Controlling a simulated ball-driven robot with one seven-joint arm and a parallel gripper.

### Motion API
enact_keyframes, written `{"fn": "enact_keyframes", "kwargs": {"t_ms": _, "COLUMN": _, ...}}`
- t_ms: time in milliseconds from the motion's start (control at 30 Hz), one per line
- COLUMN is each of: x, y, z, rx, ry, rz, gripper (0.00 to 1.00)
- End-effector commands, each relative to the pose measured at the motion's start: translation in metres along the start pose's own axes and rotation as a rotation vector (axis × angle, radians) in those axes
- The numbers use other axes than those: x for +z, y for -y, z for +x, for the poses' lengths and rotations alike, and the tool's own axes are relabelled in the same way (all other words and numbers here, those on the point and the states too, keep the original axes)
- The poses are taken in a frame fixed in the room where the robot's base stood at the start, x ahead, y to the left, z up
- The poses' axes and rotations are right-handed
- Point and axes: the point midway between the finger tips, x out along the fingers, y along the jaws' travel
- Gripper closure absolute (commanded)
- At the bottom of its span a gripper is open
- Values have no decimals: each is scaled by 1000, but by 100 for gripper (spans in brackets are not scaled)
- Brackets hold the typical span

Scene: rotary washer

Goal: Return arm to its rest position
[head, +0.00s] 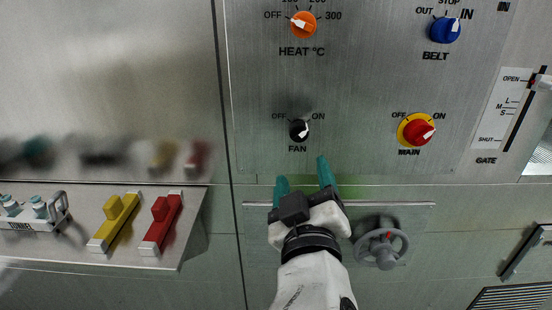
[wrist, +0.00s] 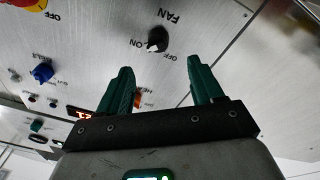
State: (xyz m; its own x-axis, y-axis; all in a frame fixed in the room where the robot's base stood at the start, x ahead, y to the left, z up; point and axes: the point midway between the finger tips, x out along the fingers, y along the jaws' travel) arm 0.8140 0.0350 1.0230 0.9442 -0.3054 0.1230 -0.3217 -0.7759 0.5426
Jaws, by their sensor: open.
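My gripper (head: 304,180) is in front of the steel panel, just below the black FAN knob (head: 299,130). Its two green fingers are apart with nothing between them. In the wrist view my gripper (wrist: 163,82) also shows open and empty, with the FAN knob (wrist: 157,40) beyond the fingertips. The knob appears apart from the fingers.
The panel carries an orange HEAT knob (head: 303,25), a blue BELT knob (head: 445,30) and a red-yellow MAIN switch (head: 417,130). A grey handwheel (head: 381,245) sticks out right of my gripper. A ledge (head: 200,232) with yellow (head: 115,220) and red (head: 161,222) handles juts out left.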

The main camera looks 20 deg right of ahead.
Motion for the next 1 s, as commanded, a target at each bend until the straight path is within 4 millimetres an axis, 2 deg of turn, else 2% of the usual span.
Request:
{"fn": "enact_keyframes", "kwargs": {"t_ms": 133, "x": 7, "y": 1, "z": 1, "rx": -7, "ry": 18, "rz": 1, "gripper": 34}}
{"fn": "enact_keyframes", "kwargs": {"t_ms": 233, "x": 37, "y": 4, "z": 1, "rx": -36, "ry": 92, "rz": 7, "gripper": 34}}
{"fn": "enact_keyframes", "kwargs": {"t_ms": 267, "x": 51, "y": 5, "z": 1, "rx": -51, "ry": 128, "rz": 11, "gripper": 34}}
{"fn": "enact_keyframes", "kwargs": {"t_ms": 367, "x": 112, "y": 11, "z": -6, "rx": -114, "ry": 284, "rz": 28, "gripper": 34}}
{"fn": "enact_keyframes", "kwargs": {"t_ms": 400, "x": 139, "y": 14, "z": -12, "rx": -143, "ry": 358, "rz": 36, "gripper": 34}}
{"fn": "enact_keyframes", "kwargs": {"t_ms": 467, "x": 179, "y": 17, "z": -24, "rx": -189, "ry": 470, "rz": 51, "gripper": 34}}
{"fn": "enact_keyframes", "kwargs": {"t_ms": 500, "x": 205, "y": 20, "z": -35, "rx": -218, "ry": 545, "rz": 61, "gripper": 34}}
{"fn": "enact_keyframes", "kwargs": {"t_ms": 567, "x": 242, "y": 23, "z": -54, "rx": -266, "ry": 657, "rz": 76, "gripper": 34}}
{"fn": "enact_keyframes", "kwargs": {"t_ms": 600, "x": 266, "y": 25, "z": -69, "rx": -298, "ry": 732, "rz": 86, "gripper": 34}}
{"fn": "enact_keyframes", "kwargs": {"t_ms": 700, "x": 318, "y": 30, "z": -111, "rx": -378, "ry": 915, "rz": 117, "gripper": 34}}
{"fn": "enact_keyframes", "kwargs": {"t_ms": 800, "x": 356, "y": 33, "z": -154, "rx": -453, "ry": 1074, "rz": 148, "gripper": 34}}
{"fn": "enact_keyframes", "kwargs": {"t_ms": 900, "x": 383, "y": 36, "z": -194, "rx": -518, "ry": 1205, "rz": 176, "gripper": 34}}
{"fn": "enact_keyframes", "kwargs": {"t_ms": 1000, "x": 401, "y": 37, "z": -232, "rx": -580, "ry": 1317, "rz": 203, "gripper": 34}}
